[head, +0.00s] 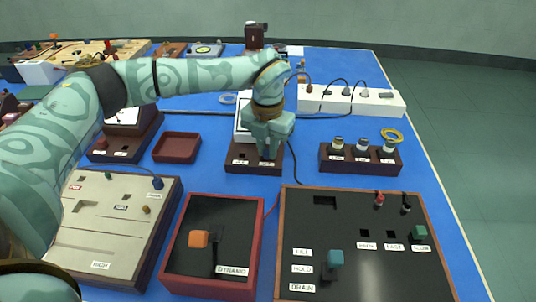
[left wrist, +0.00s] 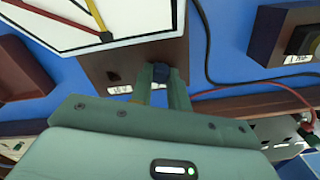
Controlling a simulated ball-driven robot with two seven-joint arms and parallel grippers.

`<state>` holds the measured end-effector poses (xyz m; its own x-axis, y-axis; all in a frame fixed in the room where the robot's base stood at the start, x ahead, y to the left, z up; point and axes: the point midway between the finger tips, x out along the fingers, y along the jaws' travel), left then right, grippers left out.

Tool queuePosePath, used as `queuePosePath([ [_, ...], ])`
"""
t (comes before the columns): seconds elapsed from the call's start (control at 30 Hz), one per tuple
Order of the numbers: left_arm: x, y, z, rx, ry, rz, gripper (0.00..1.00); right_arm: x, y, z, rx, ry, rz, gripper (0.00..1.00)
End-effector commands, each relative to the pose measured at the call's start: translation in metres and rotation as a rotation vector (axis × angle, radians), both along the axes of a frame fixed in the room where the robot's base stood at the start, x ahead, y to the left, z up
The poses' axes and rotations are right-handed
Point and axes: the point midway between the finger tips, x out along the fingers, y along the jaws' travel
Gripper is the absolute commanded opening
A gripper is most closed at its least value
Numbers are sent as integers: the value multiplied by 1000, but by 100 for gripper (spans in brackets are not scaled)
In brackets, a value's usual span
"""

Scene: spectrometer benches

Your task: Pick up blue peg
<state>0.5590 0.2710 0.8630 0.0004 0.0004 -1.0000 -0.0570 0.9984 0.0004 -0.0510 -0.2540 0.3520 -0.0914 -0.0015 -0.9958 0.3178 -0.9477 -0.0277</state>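A small dark blue peg (left wrist: 160,72) shows in the left wrist view, at the front edge of a brown meter base (left wrist: 118,68). My left gripper (left wrist: 161,80) has its two fingers on either side of the peg. I cannot tell whether the fingers press on it or stand just apart. In the head view my left gripper (head: 268,155) points down over the labelled front of the meter base (head: 251,169). There its fingers hide the peg. My right gripper is not in view.
A red empty tray (head: 177,147) stands left of the meter base. A brown block with several round knobs (head: 336,165) stands to the right. The DYNAMO box (head: 236,283) and a dark control panel (head: 390,275) lie in front. Blue tabletop (head: 438,215) is bare at right.

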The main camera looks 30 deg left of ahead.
Motion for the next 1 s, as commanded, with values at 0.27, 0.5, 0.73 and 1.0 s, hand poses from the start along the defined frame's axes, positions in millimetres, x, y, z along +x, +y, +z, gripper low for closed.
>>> queuePosePath([
  [0.27,0,0,0,0,0,0,0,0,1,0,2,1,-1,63],
  [0.5,0,0,12,0,-3,0,0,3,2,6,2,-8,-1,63],
  [0.73,-8,-11,56,-1,-7,-4,0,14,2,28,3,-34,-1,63],
  [1.0,-48,-62,110,-1,-3,-8,0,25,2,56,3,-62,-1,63],
])
